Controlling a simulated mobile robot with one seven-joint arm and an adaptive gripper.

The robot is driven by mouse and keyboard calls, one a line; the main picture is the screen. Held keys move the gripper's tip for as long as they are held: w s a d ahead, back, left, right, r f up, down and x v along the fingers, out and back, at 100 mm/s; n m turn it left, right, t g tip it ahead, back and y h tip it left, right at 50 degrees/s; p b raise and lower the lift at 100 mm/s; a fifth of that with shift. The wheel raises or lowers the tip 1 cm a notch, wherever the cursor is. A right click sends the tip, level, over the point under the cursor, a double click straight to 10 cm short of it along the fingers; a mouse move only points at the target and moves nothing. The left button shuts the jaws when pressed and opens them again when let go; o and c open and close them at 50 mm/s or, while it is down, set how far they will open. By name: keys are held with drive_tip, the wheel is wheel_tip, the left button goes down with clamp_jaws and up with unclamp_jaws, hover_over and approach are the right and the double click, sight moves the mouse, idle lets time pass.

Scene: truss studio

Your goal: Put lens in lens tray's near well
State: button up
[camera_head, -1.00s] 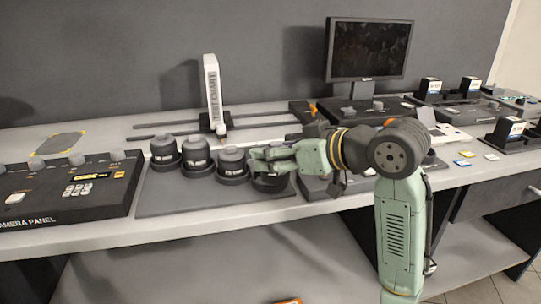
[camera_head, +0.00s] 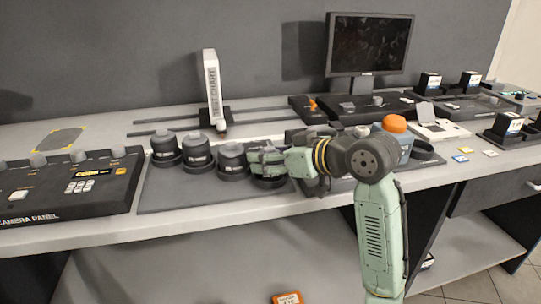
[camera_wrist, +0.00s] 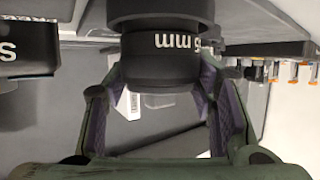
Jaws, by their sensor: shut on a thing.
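Several dark lenses stand upright in a row on a dark tray-like board (camera_head: 160,203), each in a round base; the leftmost lens (camera_head: 165,147) and the one beside my gripper (camera_head: 232,157) show clearly. My gripper (camera_head: 266,163) is at the right end of this row, shut on a dark lens. That lens (camera_wrist: 160,62) shows between the finger pads in the wrist view, with "mm" lettering on it. In the head view my fingers mostly hide it, above or in a dark round base (camera_head: 271,183); I cannot tell whether it is lifted. I cannot make out which well is the near well.
A camera panel (camera_head: 70,190) stands at the left. A white test chart (camera_head: 212,90) on rails and a monitor (camera_head: 368,45) stand behind. A blue block with an orange top (camera_head: 394,124) and an empty dark ring (camera_head: 423,151) lie right of my arm.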

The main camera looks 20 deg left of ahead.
drive_tip(key=o, duration=1.7)
drive_tip(key=shift+c, duration=0.2)
drive_tip(key=shift+r, duration=0.2)
drive_tip(key=b+v, duration=0.1)
drive_tip(key=v, duration=1.1)
drive_tip(key=shift+f+b, duration=0.15)
drive_tip(key=shift+b, duration=0.15)
drive_tip(key=shift+s, duration=0.1)
